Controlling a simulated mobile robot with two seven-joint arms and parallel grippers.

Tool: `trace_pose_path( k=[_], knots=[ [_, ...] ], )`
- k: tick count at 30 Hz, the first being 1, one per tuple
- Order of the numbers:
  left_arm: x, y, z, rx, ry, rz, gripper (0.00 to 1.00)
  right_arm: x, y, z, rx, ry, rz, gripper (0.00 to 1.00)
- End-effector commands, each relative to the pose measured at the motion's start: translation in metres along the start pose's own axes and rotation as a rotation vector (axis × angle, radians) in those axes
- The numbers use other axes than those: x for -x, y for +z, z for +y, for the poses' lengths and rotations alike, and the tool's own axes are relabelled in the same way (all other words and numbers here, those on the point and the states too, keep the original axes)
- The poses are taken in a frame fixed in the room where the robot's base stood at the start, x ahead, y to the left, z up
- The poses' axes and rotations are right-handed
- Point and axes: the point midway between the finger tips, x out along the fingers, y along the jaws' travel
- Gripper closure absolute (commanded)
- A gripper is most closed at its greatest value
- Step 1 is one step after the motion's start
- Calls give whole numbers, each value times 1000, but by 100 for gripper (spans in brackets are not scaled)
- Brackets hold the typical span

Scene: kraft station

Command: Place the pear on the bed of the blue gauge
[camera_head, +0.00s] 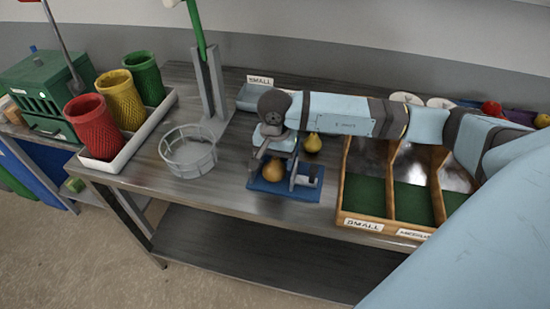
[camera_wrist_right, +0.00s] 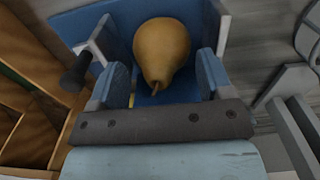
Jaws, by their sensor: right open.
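A yellow-brown pear (camera_head: 272,172) appears to rest on the bed of the blue gauge (camera_head: 268,187), between its grey upright parts. In the right wrist view the pear (camera_wrist_right: 162,50) lies against the blue bed (camera_wrist_right: 98,24), its stem end toward my gripper. My right gripper (camera_head: 275,152) is just above the gauge. In the right wrist view my right gripper (camera_wrist_right: 160,82) is open, with one finger on each side of the pear's stem end and gaps between. Contact under the pear is hidden. My left gripper is not in view.
A second, yellow pear (camera_head: 312,145) stands behind the gauge. A wooden divided tray (camera_head: 341,190) with green compartments is to the right. A clear round basket (camera_head: 188,152) and red, yellow and green cups (camera_head: 122,100) are to the left. The table's front edge is close.

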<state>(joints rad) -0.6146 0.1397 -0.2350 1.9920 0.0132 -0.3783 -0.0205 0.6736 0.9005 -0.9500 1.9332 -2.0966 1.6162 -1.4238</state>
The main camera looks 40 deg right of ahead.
Motion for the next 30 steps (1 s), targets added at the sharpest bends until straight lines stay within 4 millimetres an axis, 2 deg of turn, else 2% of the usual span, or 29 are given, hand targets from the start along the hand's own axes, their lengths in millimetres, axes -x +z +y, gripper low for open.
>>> trace_pose_path(
  k=[12, 16, 21, 30],
  knots=[
    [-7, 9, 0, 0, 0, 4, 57, 83, -1, -1, 0, -5, 4, 27],
    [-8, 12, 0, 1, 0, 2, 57, 104, -1, -1, 0, -4, 3, 27],
    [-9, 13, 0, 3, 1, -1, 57, 117, -1, 0, -1, -2, 2, 27],
    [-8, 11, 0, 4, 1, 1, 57, 119, 0, 0, -1, -2, 1, 27]
  ],
)
